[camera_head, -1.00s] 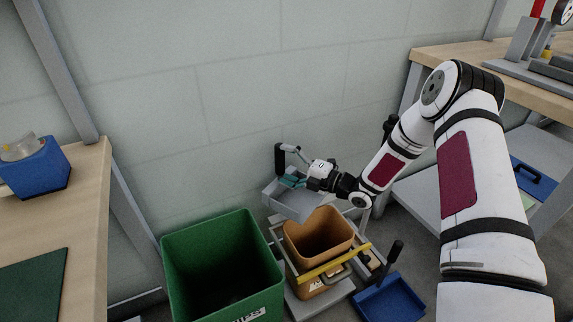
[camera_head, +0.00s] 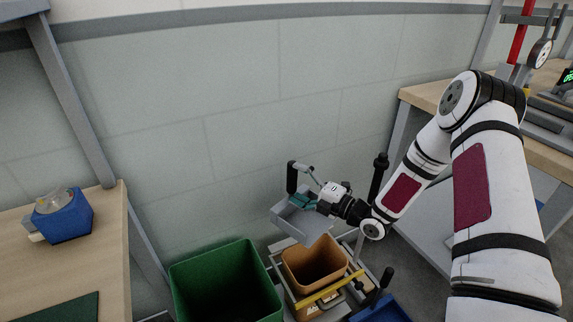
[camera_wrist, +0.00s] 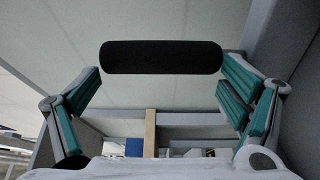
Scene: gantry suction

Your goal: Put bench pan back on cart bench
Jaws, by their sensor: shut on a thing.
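A grey pan (camera_head: 303,227) with an upright black handle (camera_head: 292,177) hangs in the air, tilted, above the orange bin and in front of the wall. My gripper (camera_head: 303,201) has its teal fingers shut on the pan at its handle side. In the wrist view the fingers (camera_wrist: 160,85) show at both sides, with the black handle (camera_wrist: 160,57) across the middle. The exact contact is hard to see there. A wooden bench (camera_head: 92,250) stands at the left and another (camera_head: 545,150) at the right; I cannot tell which is the cart bench.
A green bin (camera_head: 222,280) stands below, left of the orange bin (camera_head: 314,262), which sits in a frame with a yellow bar (camera_head: 325,291). A blue pan (camera_head: 385,310) lies low at the right. A blue holder (camera_head: 65,217) stands on the left bench, beside a grey post (camera_head: 75,110).

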